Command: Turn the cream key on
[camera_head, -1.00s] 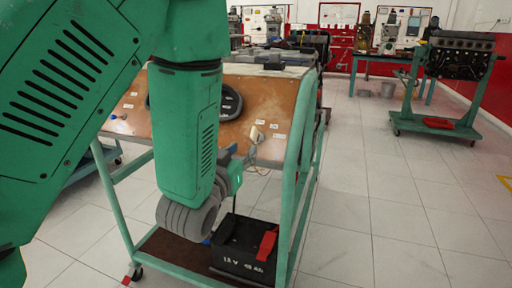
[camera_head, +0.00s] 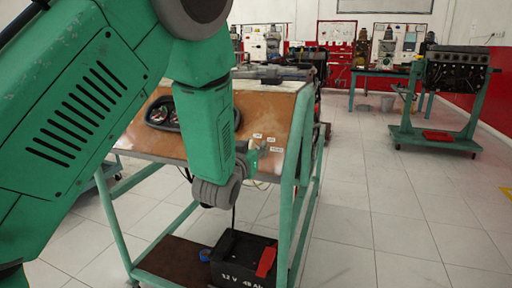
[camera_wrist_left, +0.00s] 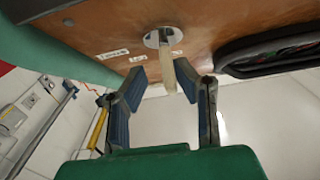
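The cream key (camera_wrist_left: 167,67) sticks out of a round metal lock (camera_wrist_left: 153,38) on the brown panel (camera_wrist_left: 215,15) in the left wrist view. My left gripper (camera_wrist_left: 161,84) is open, its two blue-padded fingers on either side of the key. The right fingertip looks close to the key; I cannot tell whether it touches. In the head view my left gripper (camera_head: 250,160) is at the panel's lower right part and largely hides the key.
The panel sits on a green wheeled frame (camera_head: 289,205). A black battery (camera_head: 240,262) with a red part stands on its lower shelf. A dark-framed gauge cluster (camera_wrist_left: 262,45) lies right of the key. An engine stand (camera_head: 432,140) is at the back right; the floor between is clear.

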